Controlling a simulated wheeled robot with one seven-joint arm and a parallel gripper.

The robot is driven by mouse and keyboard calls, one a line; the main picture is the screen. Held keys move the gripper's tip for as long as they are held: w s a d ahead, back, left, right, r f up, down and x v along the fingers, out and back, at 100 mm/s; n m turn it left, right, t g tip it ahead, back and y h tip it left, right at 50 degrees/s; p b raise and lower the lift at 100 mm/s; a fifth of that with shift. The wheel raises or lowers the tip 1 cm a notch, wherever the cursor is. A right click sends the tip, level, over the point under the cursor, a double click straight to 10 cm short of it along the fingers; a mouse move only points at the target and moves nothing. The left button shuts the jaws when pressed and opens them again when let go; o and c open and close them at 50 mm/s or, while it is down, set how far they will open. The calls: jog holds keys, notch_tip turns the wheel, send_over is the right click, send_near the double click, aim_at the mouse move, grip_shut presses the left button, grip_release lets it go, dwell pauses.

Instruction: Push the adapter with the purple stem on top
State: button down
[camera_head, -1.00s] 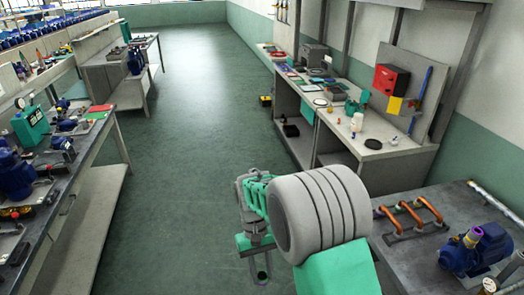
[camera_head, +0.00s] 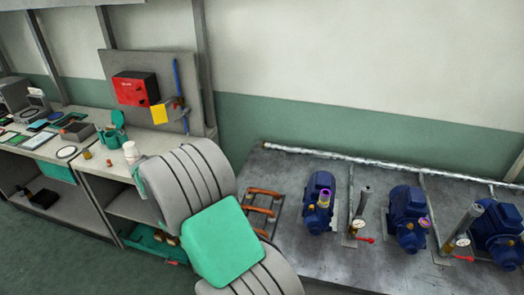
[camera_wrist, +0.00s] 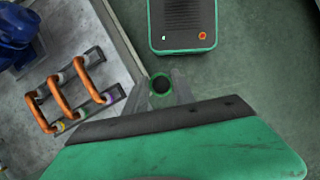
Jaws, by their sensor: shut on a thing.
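In the wrist view, my gripper (camera_wrist: 161,86) is shut on a small round thing (camera_wrist: 160,84) with a dark middle and a green rim. It is seen end-on, so its length and any purple stem cannot be told. The gripper holds it over the floor, beside the workbench edge. In the head view the gripper is not clearly visible behind my arm. On the bench, a blue pump (camera_head: 319,190) has a short yellowish fitting with a purple ring (camera_head: 324,198). A second blue pump (camera_head: 406,205) also shows a purple ring (camera_head: 425,222).
A rack with orange handles (camera_head: 262,208) stands at the pump bench's left end. Upright grey pipes (camera_head: 361,203) with red levers stand between pumps. A third pump (camera_head: 497,230) is at right. A cluttered side bench (camera_head: 92,171) is at left. The bench front (camera_head: 345,268) is clear.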

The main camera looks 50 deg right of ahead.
jog(key=s+d+r+n+p, duration=0.1)
jog(key=d+r, duration=0.2)
jog(key=d, duration=0.4)
jog(key=s+d+r+n+h+p, duration=0.1)
jog(key=s+d+r+p, duration=0.15)
jog(key=d, duration=0.55)
jog(key=d+r+n, duration=0.1)
jog(key=d+r, duration=0.2)
jog(key=d, duration=0.4)
jog(key=s+d+r+n+t+h+p, duration=0.15)
jog(key=s+d+r, duration=0.25)
jog(key=s+d, duration=0.4)
jog(key=s+d+r+n+p, duration=0.2)
jog(key=s+d+r+n, duration=0.15)
jog(key=s+d, duration=0.45)
jog(key=shift+m, duration=0.4)
jog(key=f+b, duration=0.1)
jog(key=b, duration=0.1)
jog(key=f+b, duration=0.3)
jog(key=b, duration=0.2)
jog(key=shift+w+d+f, duration=0.35)
jog(key=shift+f, duration=0.5)
jog(key=shift+d+r+p, duration=0.1)
jog(key=shift+p, duration=1.4)
jog(key=shift+f, duration=0.7)
